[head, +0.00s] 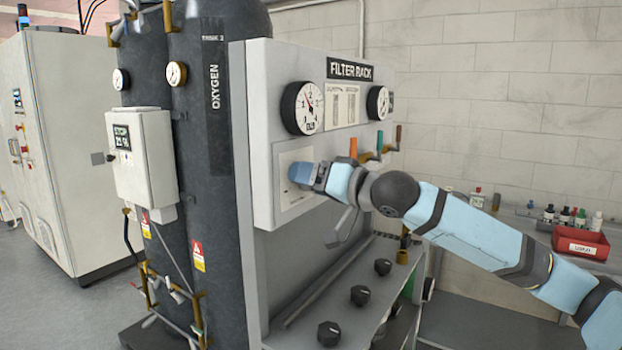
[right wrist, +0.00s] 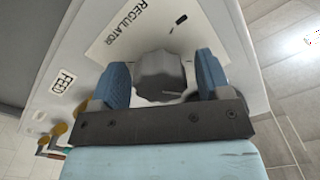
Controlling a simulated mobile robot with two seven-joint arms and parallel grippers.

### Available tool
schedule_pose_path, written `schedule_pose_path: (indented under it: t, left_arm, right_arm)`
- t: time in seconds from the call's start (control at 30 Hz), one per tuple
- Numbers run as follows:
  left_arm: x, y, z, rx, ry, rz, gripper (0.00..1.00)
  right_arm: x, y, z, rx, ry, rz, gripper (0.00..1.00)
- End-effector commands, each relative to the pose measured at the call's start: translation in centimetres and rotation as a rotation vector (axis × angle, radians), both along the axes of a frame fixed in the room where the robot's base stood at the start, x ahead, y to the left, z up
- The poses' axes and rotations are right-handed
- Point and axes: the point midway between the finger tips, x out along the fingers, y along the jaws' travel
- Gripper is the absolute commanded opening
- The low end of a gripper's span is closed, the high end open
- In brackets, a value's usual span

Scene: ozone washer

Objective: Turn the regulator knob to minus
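The dark grey regulator knob (right wrist: 160,75) shows in the right wrist view on a white plate marked REGULATOR (right wrist: 137,30). My right gripper (right wrist: 165,80) is open around it, with one blue finger on each side and a narrow gap visible beside the knob. In the head view my right gripper (head: 300,173) is at the panel of the filter rack (head: 262,140) and hides the knob. A small dark mark shows on the plate near the knob, but I cannot tell its sign. My left gripper is not in view.
Two round gauges (head: 303,107) sit above the plate. Orange, green and brown valve handles (head: 379,142) stick out to the right. Black knobs (head: 360,295) stand on the lower shelf. A dark oxygen tank (head: 213,240) stands left of the rack. A red bin (head: 582,243) lies at right.

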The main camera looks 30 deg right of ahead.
Motion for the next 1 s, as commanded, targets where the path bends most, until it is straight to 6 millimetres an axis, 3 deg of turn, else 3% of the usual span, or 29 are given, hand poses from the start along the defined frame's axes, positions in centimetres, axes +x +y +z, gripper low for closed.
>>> schedule_pose_path:
  t: [0.03, 0.2, 0.63, 1.0]
  left_arm:
    - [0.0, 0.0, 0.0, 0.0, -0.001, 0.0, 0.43]
    - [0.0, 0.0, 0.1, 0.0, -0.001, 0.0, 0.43]
    - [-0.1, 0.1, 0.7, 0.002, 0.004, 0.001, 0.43]
    - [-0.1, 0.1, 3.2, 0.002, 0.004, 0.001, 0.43]
  right_arm:
    - [0.0, 0.0, 0.0, 0.0, 0.0, 0.0, 0.6]
    - [0.0, 0.0, 0.0, 0.0, 0.0, 0.0, 0.22]
    - [0.0, 0.0, 0.2, -0.071, -0.027, 0.0, 0.22]
    - [-0.1, 0.0, 0.4, -0.345, -0.141, 0.001, 0.22]
